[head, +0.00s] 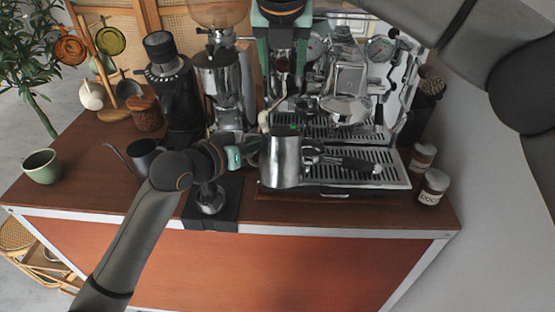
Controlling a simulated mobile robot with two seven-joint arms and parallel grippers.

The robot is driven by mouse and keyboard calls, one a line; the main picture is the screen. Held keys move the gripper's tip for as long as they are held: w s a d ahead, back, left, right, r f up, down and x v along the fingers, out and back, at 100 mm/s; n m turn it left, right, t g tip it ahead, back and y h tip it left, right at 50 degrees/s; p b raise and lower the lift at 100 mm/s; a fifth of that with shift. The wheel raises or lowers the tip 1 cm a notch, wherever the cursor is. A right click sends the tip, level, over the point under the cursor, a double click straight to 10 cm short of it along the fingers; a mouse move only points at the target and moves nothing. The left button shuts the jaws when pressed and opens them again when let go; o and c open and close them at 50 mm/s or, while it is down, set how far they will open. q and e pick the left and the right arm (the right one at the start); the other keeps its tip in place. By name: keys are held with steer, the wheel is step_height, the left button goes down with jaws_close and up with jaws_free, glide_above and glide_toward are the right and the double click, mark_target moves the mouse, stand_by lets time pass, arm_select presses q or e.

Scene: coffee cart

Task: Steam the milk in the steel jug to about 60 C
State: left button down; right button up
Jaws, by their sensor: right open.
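The steel jug (281,168) appears upright in front of the espresso machine (345,85), over the left part of the drip tray. My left gripper (250,150) comes in from the left and appears shut on the jug's handle side; its fingertips are partly hidden. My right gripper (283,82) points down above and behind the jug, with its two fingers apart, in front of the machine's left part. A thin pale-tipped wand (264,121) shows beside the jug's rim; I cannot tell whether its tip is in the jug. The milk is not visible.
A portafilter (345,162) with a black handle lies right of the jug on the drip tray (385,177). Grinders (175,95) and a kettle (143,155) stand left. Jars (433,187) stand right. A green cup (43,166) sits at the far left; the counter near it is clear.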

arm_select(q)
steer(key=shift+r, duration=0.1)
arm_select(e)
steer(key=shift+r, duration=3.95)
arm_select(q)
steer(key=shift+s+d+f+b, duration=0.1)
steer(key=shift+s+f+b, duration=0.25)
steer(key=shift+s+f, duration=3.4)
arm_select(e)
steer(key=shift+f, duration=0.35)
arm_select(q)
steer(key=shift+s+r, duration=0.1)
arm_select(e)
steer(key=shift+r+p, duration=1.9)
arm_select(q)
steer(key=s+r+p, duration=0.1)
steer(key=s+r, duration=0.1)
steer(key=s, duration=0.5)
steer(key=shift+s, duration=0.15)
arm_select(e)
steer(key=shift+r, duration=0.6)
